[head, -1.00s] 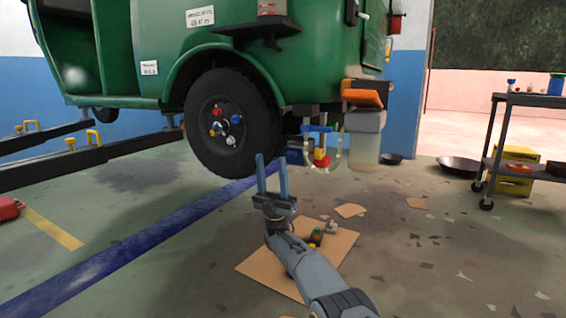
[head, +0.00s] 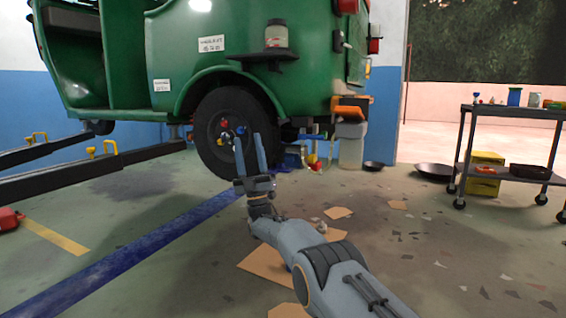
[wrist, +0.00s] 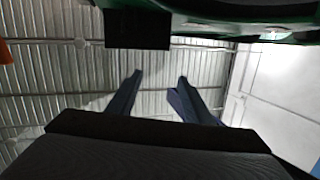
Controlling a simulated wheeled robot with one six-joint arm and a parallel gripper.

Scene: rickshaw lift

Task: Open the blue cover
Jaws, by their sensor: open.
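I cannot tell for sure which part is the blue cover. Small red, blue and white parts (head: 225,136) sit on the hub of the black wheel (head: 208,158) of the raised green rickshaw (head: 150,60). Other blue parts (head: 292,157) show low behind the wheel, small and unclear. My gripper (head: 249,136) is open and empty, its fingers pointing up, overlapping the wheel's right side in the head view. The wrist view shows the two fingers (wrist: 160,76) apart, facing the ceiling, with nothing between them.
Dark lift arms (head: 100,168) reach under the rickshaw from the left. A jar (head: 276,36) stands on a rear shelf above the wheel. A black cart (head: 510,112) stands at right, with a blue can (head: 514,97) on top. Cardboard (head: 265,264) lies on the floor. The right floor is mostly open.

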